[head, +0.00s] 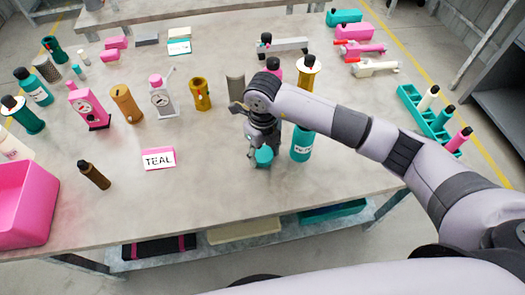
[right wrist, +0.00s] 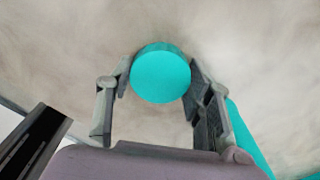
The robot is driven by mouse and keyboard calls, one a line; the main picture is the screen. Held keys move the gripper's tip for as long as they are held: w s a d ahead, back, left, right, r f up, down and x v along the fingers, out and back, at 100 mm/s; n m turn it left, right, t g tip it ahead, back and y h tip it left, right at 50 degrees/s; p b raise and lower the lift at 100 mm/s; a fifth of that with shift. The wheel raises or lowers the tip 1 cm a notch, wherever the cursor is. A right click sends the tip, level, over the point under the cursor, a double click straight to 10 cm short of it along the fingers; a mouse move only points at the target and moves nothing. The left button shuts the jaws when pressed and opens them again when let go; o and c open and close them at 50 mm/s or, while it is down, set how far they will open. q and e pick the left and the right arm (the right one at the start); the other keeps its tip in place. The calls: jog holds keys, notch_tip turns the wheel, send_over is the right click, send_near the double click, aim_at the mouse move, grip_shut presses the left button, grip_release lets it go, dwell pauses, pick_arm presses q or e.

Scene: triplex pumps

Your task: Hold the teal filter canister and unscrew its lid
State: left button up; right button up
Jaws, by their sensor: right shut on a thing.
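My right gripper (head: 263,148) comes down over the table in the middle of the head view, its arm reaching in from the right. It is shut on a small teal round piece (head: 263,156). In the right wrist view, this round piece (right wrist: 160,77) shows a plain flat face between the two fingers (right wrist: 158,95). I cannot tell whether it is the canister or its lid. My left gripper is not in view.
A pink bin (head: 25,205) is at the left edge. A teal rack (head: 430,115) with bottles is at the right. The front middle of the table is clear.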

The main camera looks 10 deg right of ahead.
aim_at(262, 154)
jog(key=shift+f, duration=0.3)
jog(key=shift+f, duration=0.1)
jog(key=o, duration=0.8)
jog(key=shift+f, duration=0.1)
jog(key=o, duration=0.5)
jog(key=shift+c, duration=0.2)
jog(key=shift+r, duration=0.35)
jog(key=shift+w+r, duration=0.1)
jog(key=shift+r, duration=0.25)
notch_tip(262, 154, up, 11)
jog(key=b, duration=0.2)
